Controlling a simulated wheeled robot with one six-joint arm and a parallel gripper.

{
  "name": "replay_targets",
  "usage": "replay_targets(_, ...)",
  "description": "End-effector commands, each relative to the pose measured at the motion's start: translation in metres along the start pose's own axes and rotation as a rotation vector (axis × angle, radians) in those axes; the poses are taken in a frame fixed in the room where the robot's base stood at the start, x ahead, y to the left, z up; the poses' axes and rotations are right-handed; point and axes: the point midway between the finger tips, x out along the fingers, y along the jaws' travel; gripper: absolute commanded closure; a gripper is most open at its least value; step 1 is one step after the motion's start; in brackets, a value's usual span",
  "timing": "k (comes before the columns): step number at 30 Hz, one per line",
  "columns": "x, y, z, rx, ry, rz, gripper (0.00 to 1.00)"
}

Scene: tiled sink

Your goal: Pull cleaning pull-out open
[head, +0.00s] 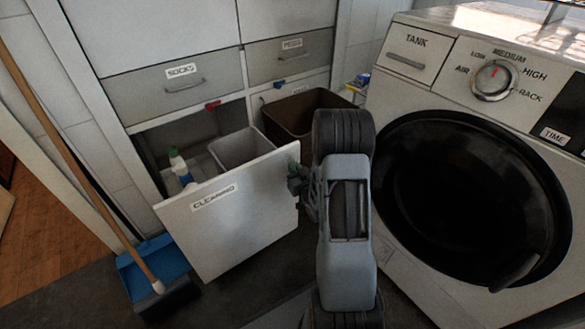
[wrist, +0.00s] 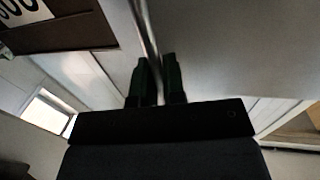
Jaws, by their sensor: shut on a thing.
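The cleaning pull-out (head: 228,222) has a white front panel labelled CLEANING. It stands out from the cabinet at an angle, so the space behind it shows from above. My gripper (head: 296,178) is at the right edge of this panel in the head view. In the wrist view my gripper's two dark fingers (wrist: 158,78) are on either side of the panel's thin edge (wrist: 149,40), shut on it. The fingertips are partly hidden by my wrist in the head view.
Behind the panel are a grey bin (head: 240,148) and a spray bottle (head: 179,164). A brown bin (head: 297,112) stands to the right. The washing machine (head: 400,95) is close on my arm's right. A broom (head: 75,150) and blue dustpan (head: 160,262) are at left.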

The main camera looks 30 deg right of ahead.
Motion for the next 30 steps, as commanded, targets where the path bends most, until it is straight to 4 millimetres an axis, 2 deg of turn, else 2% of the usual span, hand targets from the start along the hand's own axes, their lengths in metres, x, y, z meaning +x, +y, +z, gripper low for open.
replay_targets(18, -0.0047, 0.0039, -0.0007, 0.0, 0.003, 0.004, 1.0)
replay_targets(19, -0.0047, 0.0039, -0.0007, 0.0, 0.003, 0.004, 0.87)
replay_targets(25, -0.0045, 0.0032, -0.0005, 0.0, 0.002, 0.003, 0.68)
replay_targets(30, -0.0045, 0.0027, -0.0003, 0.0, 0.002, 0.002, 0.66)
